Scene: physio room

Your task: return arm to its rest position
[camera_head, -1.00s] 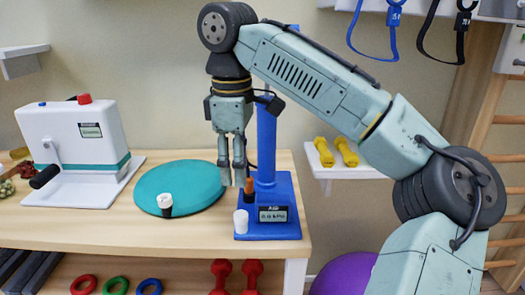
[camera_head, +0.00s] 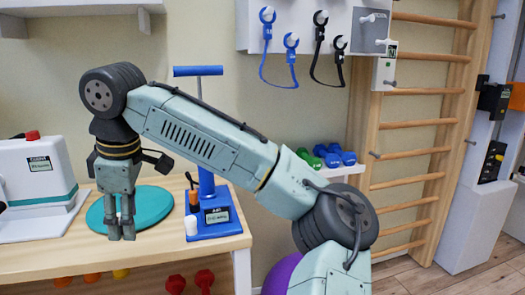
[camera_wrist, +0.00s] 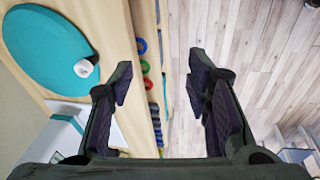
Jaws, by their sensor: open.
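My gripper (camera_head: 122,230) hangs down at the left of the head view, in front of the teal disc (camera_head: 160,205) near the table's front edge. In the wrist view my gripper (camera_wrist: 160,82) is open, with its two fingers well apart and nothing between them. Below the gap are the table's edge and the floor. My arm reaches across from the lower right, bent at the elbow. A small white-topped item (camera_wrist: 84,68) sits on the disc in the wrist view; my gripper hides it in the head view.
A blue pump stand (camera_head: 216,222) with a display stands right of the disc on the wooden table (camera_head: 70,250). A white machine (camera_head: 35,185) is at far left. Wall bars (camera_head: 425,120) and open floor (camera_head: 480,265) are right.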

